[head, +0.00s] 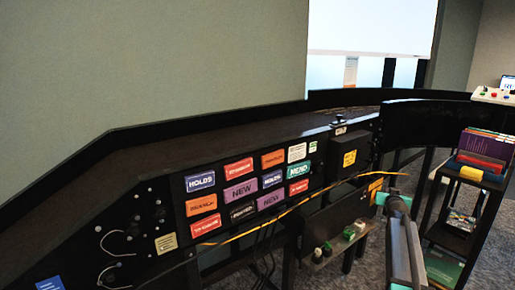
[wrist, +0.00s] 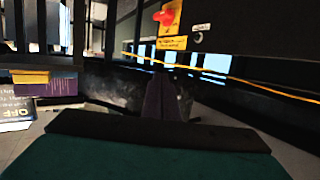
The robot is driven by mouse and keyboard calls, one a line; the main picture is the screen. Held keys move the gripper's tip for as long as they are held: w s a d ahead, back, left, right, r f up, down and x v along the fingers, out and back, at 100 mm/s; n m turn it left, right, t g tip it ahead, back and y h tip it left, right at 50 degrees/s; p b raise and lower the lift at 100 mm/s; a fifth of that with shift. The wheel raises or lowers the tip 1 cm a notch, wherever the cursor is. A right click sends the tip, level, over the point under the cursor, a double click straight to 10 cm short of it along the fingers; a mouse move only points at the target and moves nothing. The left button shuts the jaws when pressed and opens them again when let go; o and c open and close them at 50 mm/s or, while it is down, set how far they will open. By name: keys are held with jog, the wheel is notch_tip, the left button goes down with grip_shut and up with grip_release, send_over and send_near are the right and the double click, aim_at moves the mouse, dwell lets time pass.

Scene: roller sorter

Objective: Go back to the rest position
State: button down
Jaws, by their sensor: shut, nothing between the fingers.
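My arm rises at the right of the head view, and my gripper (head: 393,190) is at its far end, in front of the lower right part of the black sorter (head: 240,130). The fingers are small and dark there. In the wrist view my gripper (wrist: 162,92) shows as a dark, narrow shape beyond the teal and black body. It is shut, with nothing seen in it. It points toward the sorter's lower side and appears apart from it.
A yellow cord (head: 285,212) runs along the sorter front, close above my gripper. A red button (wrist: 163,17) sits on a yellow plate ahead. A shelf cart with books (head: 485,148) stands close on the right. Coloured label plates (head: 240,193) cover the panel at left.

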jog(key=s+a+f+n+g+y+p, duration=0.1)
jog(key=s+a+f+g+y, duration=0.1)
jog(key=s+a+f, duration=0.6)
jog(key=s+a+f+g+y+p, duration=0.15)
jog(key=a+f, duration=0.45)
jog(key=f, duration=0.7)
jog(key=s+a+f+n+g+y, duration=0.1)
jog(key=s+a+f+g, duration=0.3)
jog(key=a+f, duration=0.5)
jog(key=s+a+f+g+y, duration=0.1)
jog(key=s+a+f, duration=0.2)
jog(key=s+f, duration=0.25)
jog(key=s+a+f+n+g+p, duration=0.1)
jog(key=s+a+f+g, duration=0.2)
jog(key=s, duration=0.4)
jog(key=s+a+f+y, duration=0.1)
jog(key=s+a+f, duration=0.35)
jog(key=s, duration=0.25)
jog(key=s+a+f+g+p, duration=0.1)
jog(key=s+a+f+g, duration=0.1)
jog(key=s, duration=1.4)
jog(key=s+a+f+n+g+p, duration=0.1)
jog(key=s+a+f+g, duration=0.2)
jog(key=s, duration=1.3)
jog(key=a+g, duration=0.2)
jog(key=g, duration=0.1)
jog(key=shift+s+h, duration=0.35)
